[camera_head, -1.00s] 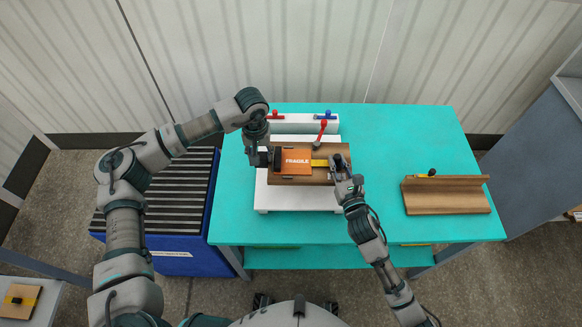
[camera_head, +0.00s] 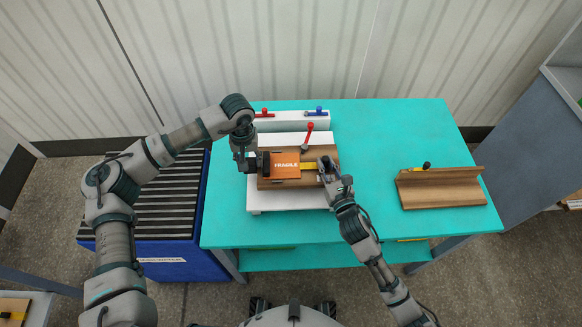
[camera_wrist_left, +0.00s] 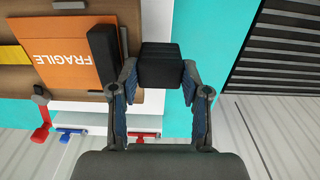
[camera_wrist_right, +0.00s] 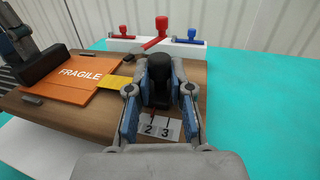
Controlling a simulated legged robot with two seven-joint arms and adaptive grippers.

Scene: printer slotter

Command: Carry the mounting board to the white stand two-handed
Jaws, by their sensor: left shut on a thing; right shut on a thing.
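The mounting board (camera_head: 300,182) is brown, with an orange FRAGILE panel (camera_head: 285,164), a yellow strip and a black grip at each end. It lies roughly level over the white stand (camera_head: 290,204); I cannot tell whether it touches. My left gripper (camera_head: 250,163) is shut on the board's left black grip, a block (camera_wrist_left: 160,66) between its fingers in the left wrist view. My right gripper (camera_head: 328,165) is shut on the right black grip, a knob (camera_wrist_right: 159,72) in the right wrist view. A red-tipped lever (camera_head: 309,128) stands at the board's back edge.
The turquoise table (camera_head: 370,130) is clear to the right of the stand, up to a brown angled ledge (camera_head: 440,190). A white block (camera_head: 290,121) with red and blue handles stands at the back. A blue ribbed-top bin (camera_head: 180,260) stands left of the table.

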